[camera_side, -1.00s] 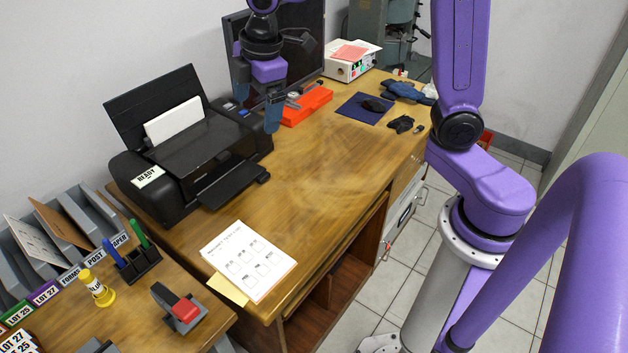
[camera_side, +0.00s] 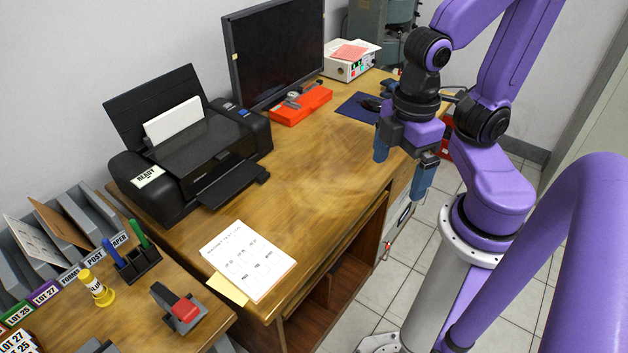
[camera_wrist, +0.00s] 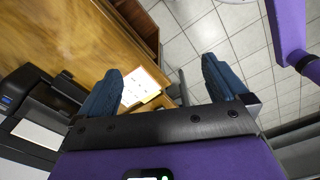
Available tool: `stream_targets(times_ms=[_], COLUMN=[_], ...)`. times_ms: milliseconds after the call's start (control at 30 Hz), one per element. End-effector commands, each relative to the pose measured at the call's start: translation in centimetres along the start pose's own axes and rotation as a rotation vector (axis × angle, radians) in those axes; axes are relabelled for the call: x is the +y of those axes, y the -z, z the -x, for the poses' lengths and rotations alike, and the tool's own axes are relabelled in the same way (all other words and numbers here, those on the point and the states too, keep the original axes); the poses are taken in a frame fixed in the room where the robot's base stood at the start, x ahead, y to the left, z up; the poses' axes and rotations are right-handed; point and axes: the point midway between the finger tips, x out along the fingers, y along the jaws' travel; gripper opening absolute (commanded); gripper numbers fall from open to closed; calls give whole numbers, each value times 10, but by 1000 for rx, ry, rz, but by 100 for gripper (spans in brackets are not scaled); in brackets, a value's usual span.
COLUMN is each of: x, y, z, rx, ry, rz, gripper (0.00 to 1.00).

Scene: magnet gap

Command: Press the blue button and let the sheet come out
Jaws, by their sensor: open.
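The black printer (camera_side: 200,155) stands at the left of the wooden desk. White paper (camera_side: 174,121) stands upright in its rear feed. A small blue patch that looks like the button (camera_side: 243,112) is on its right-hand top panel, and a blue patch (camera_wrist: 7,99) also shows in the wrist view. The front output tray (camera_side: 234,184) is out and bare. A label on the printer reads READY (camera_side: 148,177). My gripper (camera_side: 400,174) is open and empty, well to the right of the printer near the desk's right edge. Its two blue fingers (camera_wrist: 162,68) are apart in the wrist view.
A printed page (camera_side: 248,258) lies on a yellow sheet at the desk's near end. A monitor (camera_side: 275,50), an orange tray (camera_side: 302,106) and a dark blue mat (camera_side: 352,108) are at the back. The desk's middle is clear. A red-topped stamp (camera_side: 183,310) is at lower left.

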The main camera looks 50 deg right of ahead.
Motion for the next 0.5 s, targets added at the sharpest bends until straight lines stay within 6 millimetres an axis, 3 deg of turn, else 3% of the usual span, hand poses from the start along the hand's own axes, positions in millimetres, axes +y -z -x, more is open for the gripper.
stream_targets(times_ms=[133,167,433,500], x=[0,0,0,0], y=[0,0,1,1], z=[0,0,0,0], rx=[0,0,0,0], ry=[0,0,0,0], rz=[0,0,1,2], gripper=[100,94,6,0])
